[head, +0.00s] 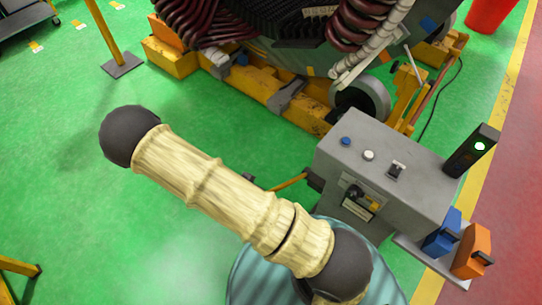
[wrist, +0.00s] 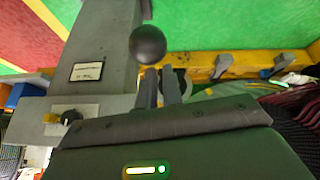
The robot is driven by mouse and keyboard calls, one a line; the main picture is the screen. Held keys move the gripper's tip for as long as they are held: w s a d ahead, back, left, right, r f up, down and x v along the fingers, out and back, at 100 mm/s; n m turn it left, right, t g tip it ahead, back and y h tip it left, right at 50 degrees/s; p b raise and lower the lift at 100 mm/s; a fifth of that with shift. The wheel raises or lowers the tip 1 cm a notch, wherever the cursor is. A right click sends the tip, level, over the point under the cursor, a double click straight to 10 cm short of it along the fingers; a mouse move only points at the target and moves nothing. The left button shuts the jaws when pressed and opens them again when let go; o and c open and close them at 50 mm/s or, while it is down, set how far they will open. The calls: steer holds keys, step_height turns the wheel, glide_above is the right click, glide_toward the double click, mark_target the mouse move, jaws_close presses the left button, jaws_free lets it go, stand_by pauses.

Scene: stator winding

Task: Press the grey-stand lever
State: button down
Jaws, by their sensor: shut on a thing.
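The grey stand (head: 385,175) is right of centre in the head view, with a blue button, a white button and a switch on its top. In the wrist view the grey stand (wrist: 98,45) is at upper left, with a label and a yellow-and-black knob. The lever's round black knob (wrist: 147,45) shows just beyond the fingertips of my gripper (wrist: 159,76). My gripper is shut on the lever close to the knob; the fingers hide the part between them. In the head view my arm hides most of my gripper, and I cannot make out the lever clearly.
A large machine with dark red coils (head: 205,20) on a yellow base (head: 255,85) stands behind. A blue box (head: 443,232) and an orange box (head: 472,250) sit beside the stand. A yellow post (head: 105,35) is at upper left. The green floor (head: 60,150) at left is clear.

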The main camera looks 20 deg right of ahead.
steer(key=p+v, duration=0.3)
steer(key=v, duration=0.8)
steer(key=shift+w+a+r, duration=0.2)
steer(key=shift+w+a, duration=0.15)
steer(key=shift+a, duration=0.05)
steer(key=shift+w, duration=0.15)
steer(key=s+d+r+n+y, duration=0.1)
steer(key=d+r+n, duration=0.4)
steer(key=r, duration=0.5)
steer(key=s+d+r+n+y, duration=0.1)
steer(key=d+r+n+y, duration=0.3)
steer(key=r, duration=0.7)
steer(key=d, duration=0.2)
steer(key=shift+s+d+r+n, duration=0.25)
steer(key=shift+s+d+n, duration=0.05)
steer(key=shift+s+n, duration=0.1)
